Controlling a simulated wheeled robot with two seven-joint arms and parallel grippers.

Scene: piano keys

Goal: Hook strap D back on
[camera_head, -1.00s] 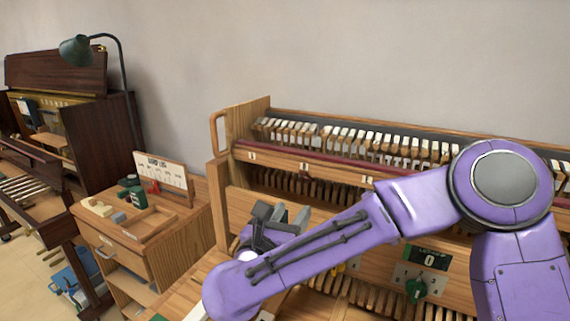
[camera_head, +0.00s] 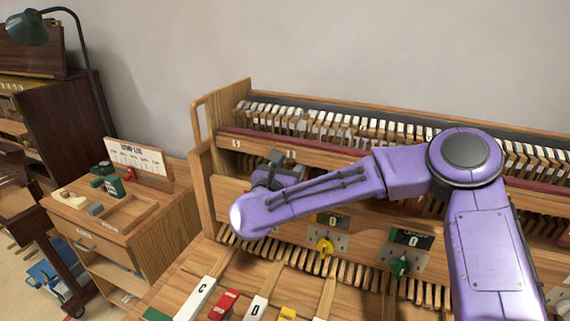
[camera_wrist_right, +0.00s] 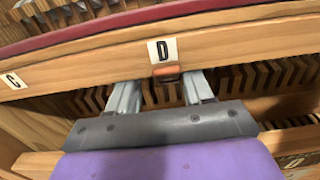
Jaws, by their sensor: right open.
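My right gripper (camera_wrist_right: 162,92) is open in the right wrist view, its two grey fingers spread just below the wooden rail (camera_wrist_right: 85,65). A small orange-brown tab (camera_wrist_right: 166,70), apparently strap D's end, sits at the rail's lower edge, under the white D label (camera_wrist_right: 162,50). The tab lies between the fingers in the picture, and I cannot tell if either finger touches it. In the head view the right gripper (camera_head: 283,168) is in front of the same rail, partly behind my purple forearm. The rest of the strap is not clearly visible. My left gripper is not in view.
A C label (camera_wrist_right: 12,80) marks the rail to the left. Rows of hammers (camera_head: 300,118) run above it. Below are a yellow knob (camera_head: 325,246), a green knob (camera_head: 401,265) and lettered keys (camera_head: 195,298). A side cabinet (camera_head: 120,235) stands at left.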

